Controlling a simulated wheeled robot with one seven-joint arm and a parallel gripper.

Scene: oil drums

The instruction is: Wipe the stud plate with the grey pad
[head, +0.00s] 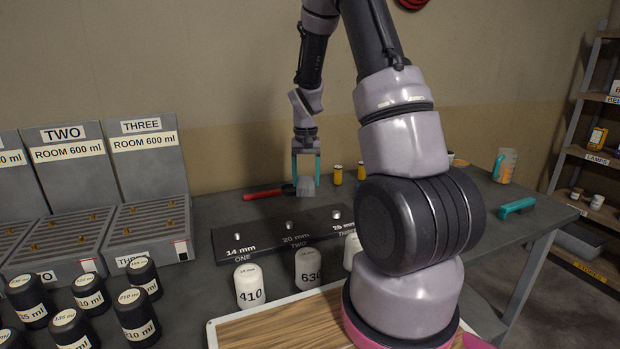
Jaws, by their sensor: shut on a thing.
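The stud plate (262,237) is a long dark plate on the table in the head view. It has three small metal studs and labels 14 mm ONE, 20 mm TWO and 26 mm THREE. My arm hides its right end. My gripper (305,176), with teal fingers, points down and is shut on a small grey pad (305,189). The pad shows near the plate's far edge, behind the middle stud. I cannot tell whether it touches anything below.
A red-handled tool (264,193) lies left of the pad. White bottles (249,288) stand before the plate, above a wooden board (270,334). Black bottles (136,318) and grey racks (153,227) are left.

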